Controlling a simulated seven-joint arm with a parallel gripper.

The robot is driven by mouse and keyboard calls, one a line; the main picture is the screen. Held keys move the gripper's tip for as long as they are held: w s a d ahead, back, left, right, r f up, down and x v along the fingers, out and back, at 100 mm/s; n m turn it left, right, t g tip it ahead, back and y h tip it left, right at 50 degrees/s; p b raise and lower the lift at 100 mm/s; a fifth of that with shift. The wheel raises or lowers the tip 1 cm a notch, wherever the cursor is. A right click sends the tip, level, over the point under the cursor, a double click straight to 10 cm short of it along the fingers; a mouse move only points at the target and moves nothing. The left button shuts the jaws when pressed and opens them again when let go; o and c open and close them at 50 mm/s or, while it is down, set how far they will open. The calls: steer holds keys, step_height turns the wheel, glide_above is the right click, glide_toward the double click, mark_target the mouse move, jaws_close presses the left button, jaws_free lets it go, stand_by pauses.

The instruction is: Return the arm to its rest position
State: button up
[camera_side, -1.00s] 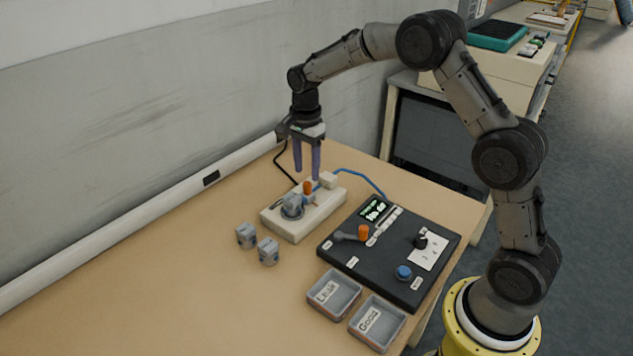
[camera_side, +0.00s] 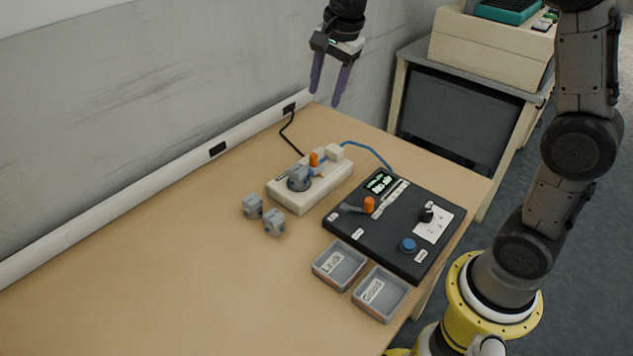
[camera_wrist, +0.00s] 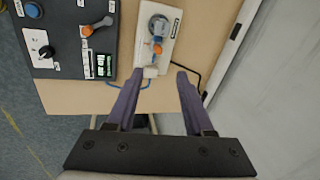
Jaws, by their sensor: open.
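My gripper (camera_side: 328,84) is open and empty, high above the back end of the table, with its two purple fingers pointing down. In the wrist view its fingers (camera_wrist: 158,75) are spread apart with nothing between them. Below and in front of it is a white test fixture (camera_side: 311,193) holding a grey part (camera_side: 299,180) beside an orange-tipped lever (camera_side: 314,159). The fixture also shows in the wrist view (camera_wrist: 166,50). My gripper touches nothing.
Two grey blocks, one left (camera_side: 253,206) and one right (camera_side: 274,223), lie beside the fixture. A black control panel (camera_side: 390,245) stands to the right. A "Leak" tray (camera_side: 338,265) and a "Good" tray (camera_side: 380,294) are in front. The table's left front (camera_side: 150,290) is clear.

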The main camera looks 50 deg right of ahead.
steer(key=s+a+r+n+t, duration=0.2)
steer(key=s+r+n, duration=0.25)
steer(key=s, duration=0.55)
steer(key=s+f+n, duration=0.3)
steer(key=s+n, duration=0.3)
steer(key=s, duration=0.2)
steer(key=s+a+f+n, duration=0.1)
steer(key=s+f+n, duration=0.2)
steer(key=s+n, duration=0.3)
steer(key=s, duration=0.2)
steer(key=shift+s+f+t, duration=0.3)
